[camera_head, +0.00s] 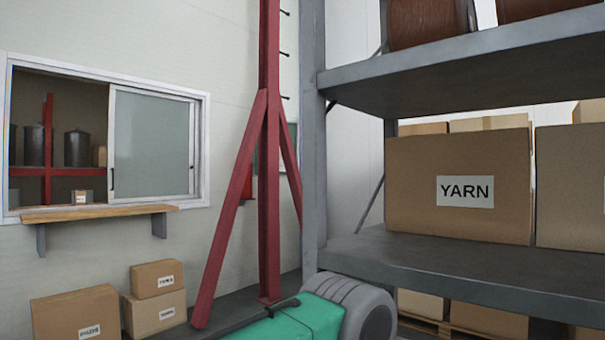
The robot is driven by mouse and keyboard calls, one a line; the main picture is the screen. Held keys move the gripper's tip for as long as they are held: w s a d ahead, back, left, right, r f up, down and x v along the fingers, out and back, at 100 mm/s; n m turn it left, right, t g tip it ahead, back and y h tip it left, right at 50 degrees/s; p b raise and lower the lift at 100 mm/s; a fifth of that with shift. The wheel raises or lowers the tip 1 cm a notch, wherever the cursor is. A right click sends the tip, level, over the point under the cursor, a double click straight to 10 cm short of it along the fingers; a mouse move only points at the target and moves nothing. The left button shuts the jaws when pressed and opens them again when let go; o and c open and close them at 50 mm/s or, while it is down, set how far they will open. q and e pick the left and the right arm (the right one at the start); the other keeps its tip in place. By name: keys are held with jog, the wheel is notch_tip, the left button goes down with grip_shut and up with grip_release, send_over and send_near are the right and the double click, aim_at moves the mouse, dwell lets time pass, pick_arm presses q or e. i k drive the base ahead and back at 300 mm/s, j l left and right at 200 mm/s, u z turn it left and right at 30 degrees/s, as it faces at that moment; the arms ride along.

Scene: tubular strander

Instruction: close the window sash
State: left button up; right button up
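The window sash (151,144) is a sliding glass pane in a light frame, in the wall at the left of the head view. It stands at the right side of the white window frame (203,150). The left part of the window is open, and dark canisters on a red rack show through it. A small dark handle (112,180) sits on the sash's left edge. Neither of my grippers is in view.
A wooden ledge (95,212) juts out below the window, with cardboard boxes (75,312) beneath it. A red braced post (270,200) stands right of the window. A grey shelf (470,270) with yarn boxes fills the right. A green case (300,320) lies in front.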

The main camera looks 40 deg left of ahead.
aim_at(112, 88)
jog(key=u, duration=2.35)
jog(key=i+u, duration=0.1)
jog(key=i, duration=4.85)
jog(key=l, duration=0.1)
